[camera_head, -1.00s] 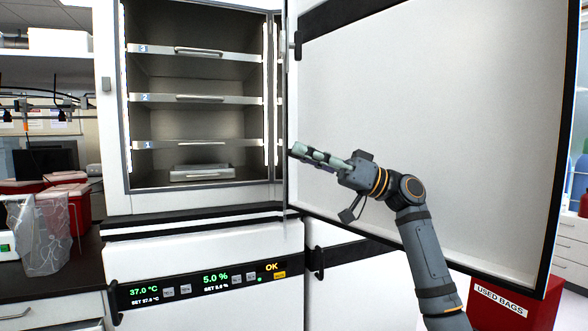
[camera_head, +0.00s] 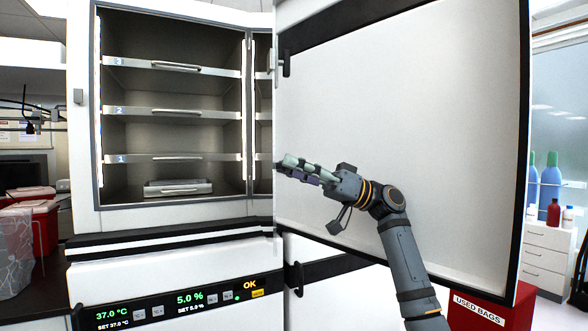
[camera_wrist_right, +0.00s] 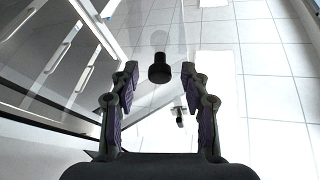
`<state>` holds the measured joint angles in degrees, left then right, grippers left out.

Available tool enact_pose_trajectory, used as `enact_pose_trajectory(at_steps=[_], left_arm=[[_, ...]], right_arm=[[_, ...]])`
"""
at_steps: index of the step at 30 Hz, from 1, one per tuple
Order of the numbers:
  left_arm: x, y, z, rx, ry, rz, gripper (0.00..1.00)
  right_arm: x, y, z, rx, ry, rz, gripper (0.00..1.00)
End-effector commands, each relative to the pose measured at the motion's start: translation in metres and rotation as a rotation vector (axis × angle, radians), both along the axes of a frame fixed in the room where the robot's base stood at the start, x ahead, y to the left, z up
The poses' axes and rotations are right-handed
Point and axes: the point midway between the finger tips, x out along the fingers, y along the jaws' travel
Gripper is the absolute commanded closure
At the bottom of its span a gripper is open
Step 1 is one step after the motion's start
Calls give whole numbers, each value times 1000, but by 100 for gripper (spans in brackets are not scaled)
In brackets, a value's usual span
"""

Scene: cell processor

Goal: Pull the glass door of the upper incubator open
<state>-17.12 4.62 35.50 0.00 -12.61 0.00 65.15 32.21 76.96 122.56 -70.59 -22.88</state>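The upper incubator (camera_head: 80,150) stands with its chamber facing me. Its glass door (camera_head: 275,130) is swung out, seen almost edge-on at the chamber's right side in the head view. In the right wrist view the clear pane runs outward, with a dark round knob (camera_wrist_right: 159,69) on it. My right gripper (camera_head: 282,168) is at the free edge of the glass door. In the right wrist view my right gripper (camera_wrist_right: 160,85) has its fingers apart, with the knob between and beyond the tips; contact is not clear. My left gripper is not in view.
The white outer door (camera_head: 420,130) stands wide open to the right, behind my right arm. Shelves (camera_head: 170,113) and a silver tray (camera_head: 180,187) are inside the chamber. A control panel (camera_head: 180,300) is below. A red bin (camera_head: 480,305) stands low at the right.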

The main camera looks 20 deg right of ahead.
Motion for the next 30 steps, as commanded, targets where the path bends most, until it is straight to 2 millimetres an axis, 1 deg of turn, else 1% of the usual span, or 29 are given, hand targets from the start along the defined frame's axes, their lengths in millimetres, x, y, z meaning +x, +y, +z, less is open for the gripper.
enact_pose_trajectory(at_steps=[5, 8, 11, 15, 18, 21, 24, 30], left_arm=[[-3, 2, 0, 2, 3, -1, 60], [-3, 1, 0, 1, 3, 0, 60], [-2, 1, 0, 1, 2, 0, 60], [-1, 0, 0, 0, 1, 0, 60], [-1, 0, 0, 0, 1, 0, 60], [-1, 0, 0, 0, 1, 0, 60], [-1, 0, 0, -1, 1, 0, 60], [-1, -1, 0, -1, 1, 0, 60]], right_arm=[[0, 0, 1, 1, 0, 0, 54], [0, 0, 11, 3, -3, 0, 54], [-1, 0, 32, 4, -5, 1, 54], [-1, 0, 64, 3, -5, 0, 54], [-1, 0, 82, 2, -2, 2, 54], [0, 0, 94, 2, -2, 0, 54], [0, 0, 99, 0, 0, 1, 54], [0, 0, 100, 0, 1, 0, 54]])
